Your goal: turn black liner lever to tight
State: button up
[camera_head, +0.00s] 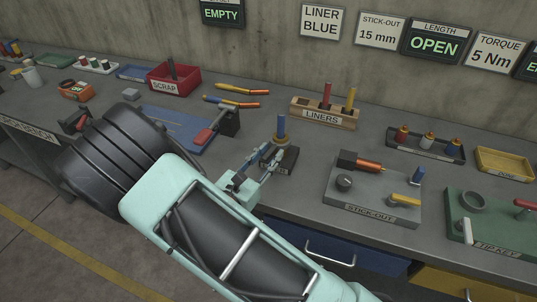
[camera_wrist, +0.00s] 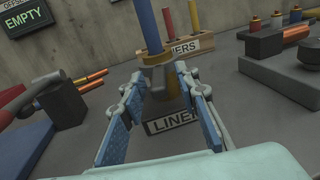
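A small dark block (camera_head: 287,164) stands on the bench, with a brass collar (camera_head: 280,141) on top and a blue rod (camera_head: 281,126) upright in it. In the wrist view, the block's label (camera_wrist: 172,122) reads "LINE", with the rest hidden by a finger. The brass collar (camera_wrist: 158,77) and blue rod (camera_wrist: 149,25) show above it. My gripper (camera_wrist: 160,76) is open, its fingers apart on either side of the collar; I cannot tell whether they touch it. I cannot make out a separate black lever or its setting.
A wooden LINERS rack (camera_head: 322,117) holds a red and a yellow rod behind the block. The grey STICK-OUT fixture (camera_head: 371,200) is to the right. A blue board (camera_head: 180,127) and a red-handled tool (camera_head: 208,134) are to the left. A sign (camera_head: 321,21) reads LINER BLUE.

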grip_shut()
